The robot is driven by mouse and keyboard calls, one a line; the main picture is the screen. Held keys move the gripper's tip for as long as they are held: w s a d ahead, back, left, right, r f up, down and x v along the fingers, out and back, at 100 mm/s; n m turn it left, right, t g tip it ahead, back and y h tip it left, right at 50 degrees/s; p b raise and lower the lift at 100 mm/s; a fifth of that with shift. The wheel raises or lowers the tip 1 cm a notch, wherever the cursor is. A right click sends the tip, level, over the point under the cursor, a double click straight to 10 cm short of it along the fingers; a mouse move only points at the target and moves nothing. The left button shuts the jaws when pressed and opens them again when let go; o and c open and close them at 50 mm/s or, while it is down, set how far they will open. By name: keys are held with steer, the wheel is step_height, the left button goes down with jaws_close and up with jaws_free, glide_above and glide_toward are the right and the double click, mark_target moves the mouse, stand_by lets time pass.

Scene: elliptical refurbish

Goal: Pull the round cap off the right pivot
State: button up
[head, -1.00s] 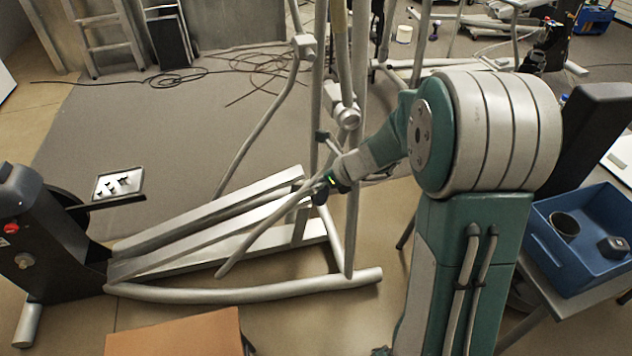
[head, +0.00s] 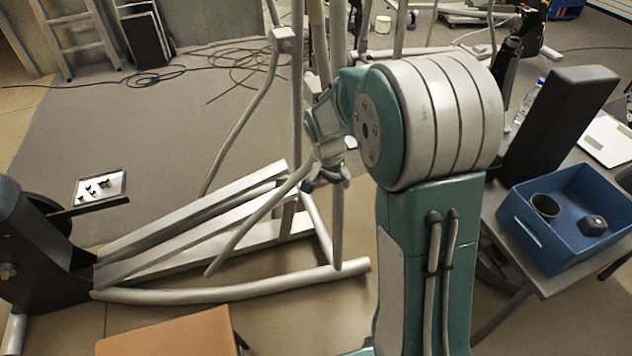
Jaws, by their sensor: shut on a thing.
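My gripper (head: 326,180) is at the right-hand side of the elliptical's frame, low beside the upright linkage bars and the top of the sloping pedal arm (head: 245,232). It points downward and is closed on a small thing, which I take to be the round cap. The fingers hide most of it, so its outline is not clear. My forearm covers the pivot area on the upright bars (head: 297,110), so I cannot tell whether the cap is still touching the pivot.
A blue bin (head: 540,240) with a dark cup (head: 545,207) and a small dark block stands on a table at right. A tilted black pad (head: 560,120) is behind it. The elliptical's rails (head: 190,225) lie left. A brown box (head: 170,335) is in front. Cables lie on the mat behind.

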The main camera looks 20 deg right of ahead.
mark_target(345, 170)
steer(key=d+n, duration=0.1)
steer(key=d+n+t, duration=0.1)
steer(key=w+d+n+t, duration=0.1)
steer(key=shift+d+r+n, duration=0.3)
steer(key=shift+r+n, duration=0.1)
steer(key=shift+w+d+r+n+t+y, duration=0.15)
steer(key=shift+d+n+t+y, duration=0.05)
steer(key=shift+d+n+t, duration=0.2)
steer(key=shift+w+d+r+n+t+y, duration=0.15)
steer(key=shift+d+r+n+t+y, duration=0.1)
steer(key=shift+d+n, duration=0.15)
steer(key=shift+w+d+r+n+t+y, duration=0.1)
steer(key=shift+w+d+n+t+y, duration=0.05)
steer(key=shift+d+n+t, duration=0.3)
steer(key=shift+a, duration=0.15)
